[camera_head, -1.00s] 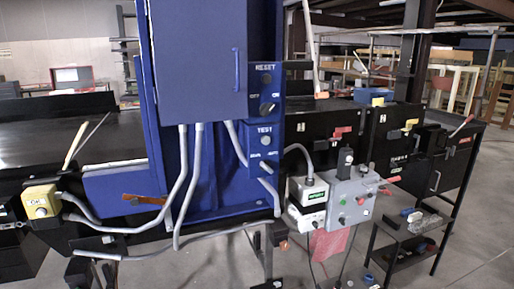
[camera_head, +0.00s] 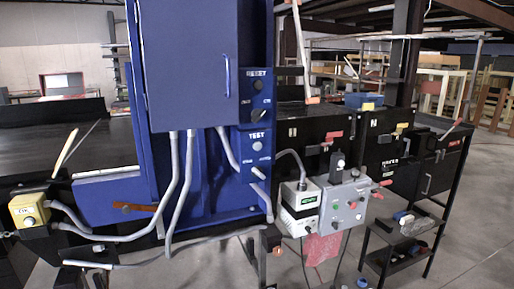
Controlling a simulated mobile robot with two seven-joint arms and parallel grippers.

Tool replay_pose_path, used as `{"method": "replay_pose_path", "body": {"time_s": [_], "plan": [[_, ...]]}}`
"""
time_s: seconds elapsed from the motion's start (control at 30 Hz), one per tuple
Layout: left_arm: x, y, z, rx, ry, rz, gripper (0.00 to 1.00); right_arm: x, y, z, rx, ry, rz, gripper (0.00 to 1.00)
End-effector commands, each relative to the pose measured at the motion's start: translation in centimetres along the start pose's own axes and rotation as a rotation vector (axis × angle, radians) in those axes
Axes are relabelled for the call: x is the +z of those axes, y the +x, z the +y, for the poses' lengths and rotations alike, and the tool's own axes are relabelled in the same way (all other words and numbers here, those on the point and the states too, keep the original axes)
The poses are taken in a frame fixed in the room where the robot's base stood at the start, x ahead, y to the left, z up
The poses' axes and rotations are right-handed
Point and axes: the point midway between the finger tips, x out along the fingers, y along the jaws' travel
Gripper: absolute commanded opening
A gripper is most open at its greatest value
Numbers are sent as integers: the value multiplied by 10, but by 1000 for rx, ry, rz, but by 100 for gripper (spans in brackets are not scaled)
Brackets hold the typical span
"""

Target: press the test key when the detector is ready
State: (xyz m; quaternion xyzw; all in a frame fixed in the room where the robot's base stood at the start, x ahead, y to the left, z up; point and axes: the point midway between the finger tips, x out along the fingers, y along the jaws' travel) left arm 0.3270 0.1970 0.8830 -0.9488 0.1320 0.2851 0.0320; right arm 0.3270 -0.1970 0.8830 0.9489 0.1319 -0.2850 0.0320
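The detector is a tall blue cabinet (camera_head: 190,65) at the centre-left. On its right edge is a blue panel marked TEST (camera_head: 257,135), with a small round pale control (camera_head: 257,146) under the label. I cannot tell whether this control is a lamp or a key. Above it is a RESET panel (camera_head: 257,74) with a pale round control and a dark knob below. No lit ready signal can be made out. Neither of my grippers can be made out in this view.
A yellow box with a round button (camera_head: 29,211) sits at the left. A grey control box (camera_head: 344,204) and a white box with a green display (camera_head: 301,203) stand right of the cabinet. Grey conduits (camera_head: 175,185) hang in front. A black shelf stand (camera_head: 408,228) is at right; open floor lies beyond.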

Motion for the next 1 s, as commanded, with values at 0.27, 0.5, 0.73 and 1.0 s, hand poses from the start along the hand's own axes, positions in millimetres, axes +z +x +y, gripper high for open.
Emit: {"method": "replay_pose_path", "body": {"time_s": [0.27,0.5,0.73,1.0], "plan": [[0,0,0,0,0,0,0,0,0,0,0,0,0,5],[0,0,0,0,0,0,0,0,0,0,0,0,0,0],[0,0,0,0,0,0,0,0,0,0,0,0,0,0],[0,0,0,0,0,0,0,0,0,0,0,0,0,0]]}}
